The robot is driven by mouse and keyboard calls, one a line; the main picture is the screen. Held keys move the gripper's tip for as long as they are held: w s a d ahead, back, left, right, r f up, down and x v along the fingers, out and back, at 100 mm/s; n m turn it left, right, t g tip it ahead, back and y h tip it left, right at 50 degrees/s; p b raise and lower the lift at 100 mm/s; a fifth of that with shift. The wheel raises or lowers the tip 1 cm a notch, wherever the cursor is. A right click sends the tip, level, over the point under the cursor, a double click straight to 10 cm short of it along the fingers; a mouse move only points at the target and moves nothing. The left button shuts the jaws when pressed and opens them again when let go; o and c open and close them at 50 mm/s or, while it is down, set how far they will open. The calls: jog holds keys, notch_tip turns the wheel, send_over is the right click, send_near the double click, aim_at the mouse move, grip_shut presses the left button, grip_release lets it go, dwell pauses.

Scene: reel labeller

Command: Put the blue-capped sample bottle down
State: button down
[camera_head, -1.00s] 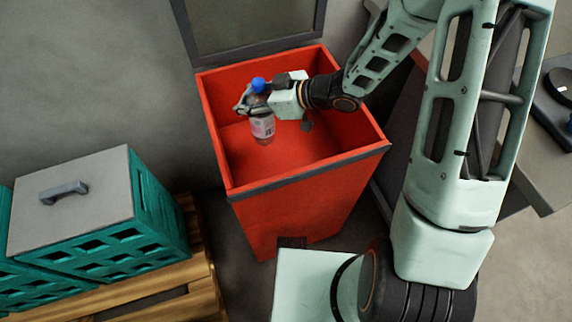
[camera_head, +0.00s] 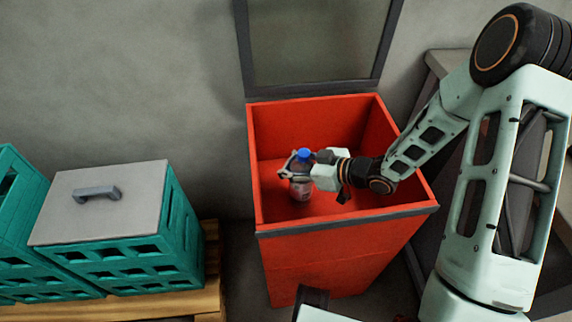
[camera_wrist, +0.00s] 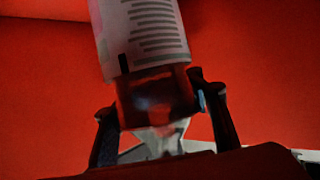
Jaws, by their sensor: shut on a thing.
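The blue-capped sample bottle (camera_head: 301,188) is clear with a white printed label and stands about upright inside the open red bin (camera_head: 340,266). My gripper (camera_head: 293,170) is shut on it below the cap, reaching in from the right. In the wrist view the bottle (camera_wrist: 145,35) shows its label and clear neck part between the two fingers (camera_wrist: 160,112). The cap is hidden there. I cannot tell whether the bottle's base touches the bin floor.
The bin's grey-framed lid (camera_head: 315,45) stands open at the back. A teal crate (camera_head: 135,275) with a grey handled lid (camera_head: 105,205) sits on a wooden pallet (camera_head: 209,290) at the left, with another teal crate (camera_head: 15,215) beside it. The bin's floor around the bottle looks empty.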

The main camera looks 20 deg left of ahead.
jog(key=c, duration=1.1)
grip_release()
jog(key=shift+f, duration=0.1)
jog(key=p, duration=0.3)
send_near(310, 166)
jog(key=x, duration=0.5)
jog(key=shift+a+f, duration=0.2)
jog(key=shift+a, duration=0.15)
